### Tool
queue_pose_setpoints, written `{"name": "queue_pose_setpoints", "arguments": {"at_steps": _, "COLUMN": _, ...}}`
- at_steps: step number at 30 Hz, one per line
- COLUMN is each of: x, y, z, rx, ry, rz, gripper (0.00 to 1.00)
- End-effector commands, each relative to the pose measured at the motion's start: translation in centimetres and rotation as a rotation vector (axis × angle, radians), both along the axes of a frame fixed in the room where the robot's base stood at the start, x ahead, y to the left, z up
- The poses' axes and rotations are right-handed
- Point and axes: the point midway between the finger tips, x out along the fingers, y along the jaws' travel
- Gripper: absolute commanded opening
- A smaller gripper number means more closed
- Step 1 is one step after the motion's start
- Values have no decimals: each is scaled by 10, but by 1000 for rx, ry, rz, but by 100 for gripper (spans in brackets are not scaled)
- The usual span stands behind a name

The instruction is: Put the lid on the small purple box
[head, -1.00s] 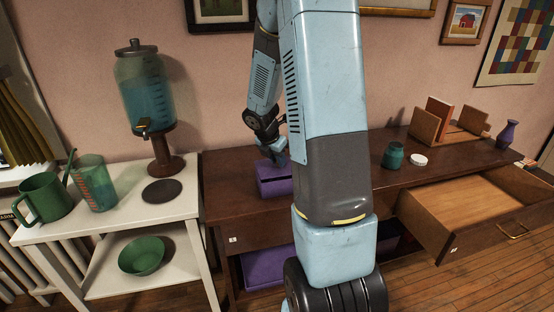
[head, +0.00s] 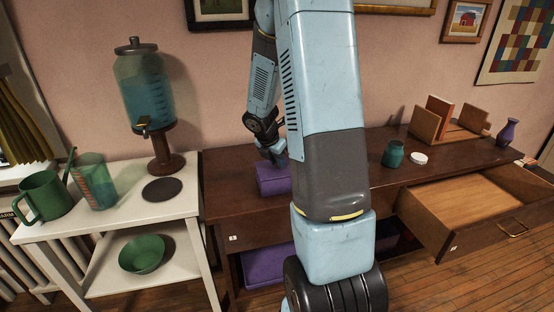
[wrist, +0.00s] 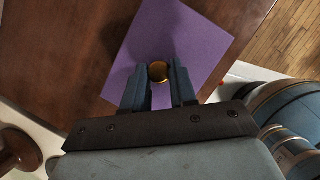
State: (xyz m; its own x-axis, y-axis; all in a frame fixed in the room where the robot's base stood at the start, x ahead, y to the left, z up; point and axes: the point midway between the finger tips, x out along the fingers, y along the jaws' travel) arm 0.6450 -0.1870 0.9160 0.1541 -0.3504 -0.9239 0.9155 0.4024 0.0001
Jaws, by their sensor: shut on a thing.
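The small purple box (head: 275,184) is on the left part of the brown cabinet top, partly hidden by my arm. My gripper (head: 272,158) is directly above it, pointing down. In the wrist view, my gripper (wrist: 158,80) is shut on the round gold knob (wrist: 158,71) of a flat purple lid (wrist: 195,40). The lid covers the box from above, so the box's opening is hidden. In the head view the lid sits on the box or just over it; I cannot tell if it is fully seated.
A larger purple box (head: 264,267) is on the lower shelf. A teal cup (head: 393,154) and a white round piece (head: 419,158) are to the right on the cabinet. A drawer (head: 470,205) stands open. A white side table (head: 115,222) is at left.

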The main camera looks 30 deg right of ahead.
Motion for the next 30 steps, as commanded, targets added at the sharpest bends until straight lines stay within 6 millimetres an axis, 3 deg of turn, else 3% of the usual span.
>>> {"name": "queue_pose_setpoints", "arguments": {"at_steps": 6, "x": 0, "y": 0, "z": -1, "rx": 0, "ry": 0, "rz": 0, "gripper": 0}}
{"name": "queue_pose_setpoints", "arguments": {"at_steps": 7, "x": 0, "y": 0, "z": -1, "rx": 0, "ry": 0, "rz": 0, "gripper": 28}}
{"name": "queue_pose_setpoints", "arguments": {"at_steps": 16, "x": 0, "y": -1, "z": -1, "rx": 0, "ry": 0, "rz": -1, "gripper": 56}}
{"name": "queue_pose_setpoints", "arguments": {"at_steps": 25, "x": -1, "y": -1, "z": 1, "rx": -1, "ry": 0, "rz": -2, "gripper": 56}}
{"name": "queue_pose_setpoints", "arguments": {"at_steps": 30, "x": -3, "y": 4, "z": 15, "rx": -1, "ry": -3, "rz": -3, "gripper": 56}}
